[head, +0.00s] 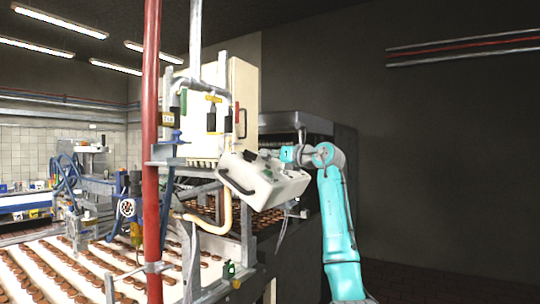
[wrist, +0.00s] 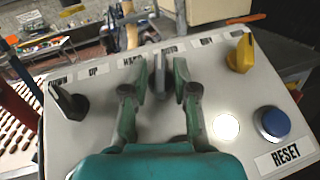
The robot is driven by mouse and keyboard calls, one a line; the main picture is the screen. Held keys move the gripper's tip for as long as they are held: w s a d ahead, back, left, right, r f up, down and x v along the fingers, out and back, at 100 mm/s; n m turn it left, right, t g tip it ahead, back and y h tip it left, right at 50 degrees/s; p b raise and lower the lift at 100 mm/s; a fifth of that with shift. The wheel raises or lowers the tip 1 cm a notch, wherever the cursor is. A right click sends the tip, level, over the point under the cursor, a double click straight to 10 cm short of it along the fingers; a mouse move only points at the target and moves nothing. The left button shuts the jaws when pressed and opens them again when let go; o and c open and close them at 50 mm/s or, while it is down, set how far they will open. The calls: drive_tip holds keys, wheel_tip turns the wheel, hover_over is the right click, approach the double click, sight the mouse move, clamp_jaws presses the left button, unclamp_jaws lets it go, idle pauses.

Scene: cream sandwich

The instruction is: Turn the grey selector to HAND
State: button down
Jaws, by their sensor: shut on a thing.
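The grey selector (wrist: 160,75) stands between the two fingers of my gripper (wrist: 157,90) in the wrist view. My gripper is shut on it. The selector's handle points roughly straight up the picture. The HAND label (wrist: 133,62) is just to its upper left, partly covered by a finger. The label to its upper right is mostly hidden. In the head view my gripper (head: 272,157) is at the top of the pale control box (head: 262,186), and the selector cannot be made out there.
A black selector (wrist: 68,101) is to the left on the panel, a yellow selector (wrist: 241,54) to the right. A lit white button (wrist: 226,127) and a blue button (wrist: 271,124) above a RESET label are at the lower right. A red post (head: 151,130) stands left of the box.

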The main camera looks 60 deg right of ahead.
drive_tip(key=n+y, duration=0.7)
drive_tip(key=shift+d+y, duration=0.3)
drive_tip(key=shift+y, duration=0.1)
drive_tip(key=shift+f+n+g+y, duration=0.1)
drive_tip(key=shift+n+g+y, duration=0.5)
drive_tip(key=shift+n+y, duration=0.45)
drive_tip(key=shift+n+g+y, duration=0.35)
drive_tip(key=shift+n+g, duration=0.05)
drive_tip(key=shift+n, duration=0.45)
drive_tip(key=shift+f, duration=0.1)
drive_tip(key=c, duration=1.2)
unclamp_jaws()
drive_tip(key=shift+w, duration=0.1)
drive_tip(key=shift+d, duration=0.1)
drive_tip(key=shift+v, duration=3.75)
